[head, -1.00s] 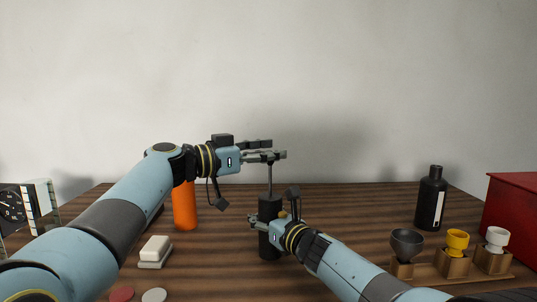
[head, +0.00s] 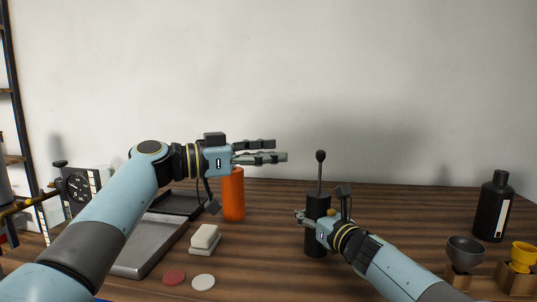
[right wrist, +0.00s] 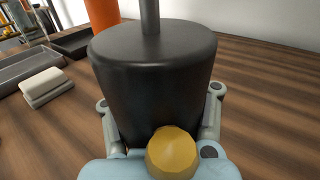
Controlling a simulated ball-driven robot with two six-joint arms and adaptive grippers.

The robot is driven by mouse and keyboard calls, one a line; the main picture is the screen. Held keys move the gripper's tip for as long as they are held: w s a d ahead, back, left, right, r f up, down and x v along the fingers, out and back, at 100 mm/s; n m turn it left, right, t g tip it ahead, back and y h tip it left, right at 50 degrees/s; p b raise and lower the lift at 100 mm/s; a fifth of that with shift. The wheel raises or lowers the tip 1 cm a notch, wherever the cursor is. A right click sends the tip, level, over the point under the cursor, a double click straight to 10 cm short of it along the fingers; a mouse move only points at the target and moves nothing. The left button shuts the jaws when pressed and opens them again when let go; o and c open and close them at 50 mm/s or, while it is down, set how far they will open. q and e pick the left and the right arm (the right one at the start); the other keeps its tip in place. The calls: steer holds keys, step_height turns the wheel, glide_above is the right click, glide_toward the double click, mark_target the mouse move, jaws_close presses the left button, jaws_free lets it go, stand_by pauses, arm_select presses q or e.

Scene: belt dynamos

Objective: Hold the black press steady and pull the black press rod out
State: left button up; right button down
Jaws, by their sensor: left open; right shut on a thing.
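The black press (head: 316,241) stands upright on the wooden table in the head view. It also fills the middle of the right wrist view (right wrist: 153,70). The black press rod (head: 320,172) rises from its top and ends in a round dark knob; its grey shaft shows in the right wrist view (right wrist: 149,16). My right gripper (head: 312,219) is shut around the press body, a finger on each side. My left gripper (head: 287,150) is open and empty, up and to the left of the rod's knob, apart from it.
An orange cylinder (head: 233,197) stands left of the press. White blocks (head: 204,237), red and white discs (head: 174,277) and a metal tray (head: 150,246) lie further left. A black bottle (head: 493,207) and cups on wooden stands (head: 464,252) are at the right.

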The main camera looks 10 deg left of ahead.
steer(key=shift+s+f, duration=0.1)
steer(key=shift+f, duration=0.1)
steer(key=c, duration=0.6)
jaws_free()
steer(key=shift+r, duration=0.15)
steer(key=shift+o, duration=0.2)
